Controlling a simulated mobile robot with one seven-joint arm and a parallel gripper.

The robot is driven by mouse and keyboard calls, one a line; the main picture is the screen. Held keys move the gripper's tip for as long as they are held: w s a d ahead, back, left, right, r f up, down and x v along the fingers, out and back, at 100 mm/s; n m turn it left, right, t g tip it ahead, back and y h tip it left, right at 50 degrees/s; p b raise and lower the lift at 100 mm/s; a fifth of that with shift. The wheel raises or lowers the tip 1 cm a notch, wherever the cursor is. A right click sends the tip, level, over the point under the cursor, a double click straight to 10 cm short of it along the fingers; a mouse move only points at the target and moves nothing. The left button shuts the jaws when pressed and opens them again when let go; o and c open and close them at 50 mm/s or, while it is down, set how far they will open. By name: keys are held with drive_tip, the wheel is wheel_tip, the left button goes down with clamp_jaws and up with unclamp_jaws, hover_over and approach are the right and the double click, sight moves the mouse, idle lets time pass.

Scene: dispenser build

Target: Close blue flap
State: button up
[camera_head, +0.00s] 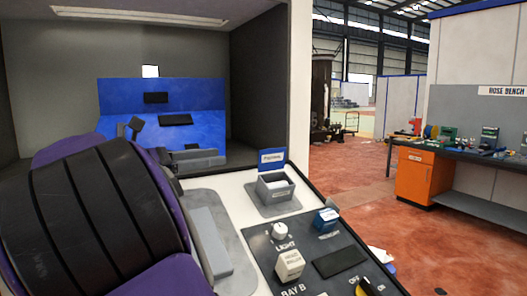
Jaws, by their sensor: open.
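A large blue panel (100,93) stands upright at the back of a grey bay, with a sloping blue panel in front of it. Each carries a dark rectangular piece. A small labelled blue plate (272,155) also stands upright at the rear of a grey open-topped box (276,188) on the white counter. I cannot tell which of these is the flap. My purple and black arm fills the left foreground and hides part of the bay. My gripper (166,139) is open beyond it, in front of the sloping blue panel. Whether it touches the panel cannot be told.
A dark control panel (312,262) with white, blue and yellow controls lies at the front right of the counter (235,185). The bay's side wall (258,85) stands right of the blue panels. Beyond is open red floor and a workbench (460,158) with an orange cabinet.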

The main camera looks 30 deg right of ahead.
sight(267, 151)
drive_tip(key=d, duration=1.3)
drive_tip(key=shift+s+d, duration=0.25)
drive_tip(key=shift+s, duration=0.1)
drive_tip(key=shift+c, duration=0.2)
clamp_jaws()
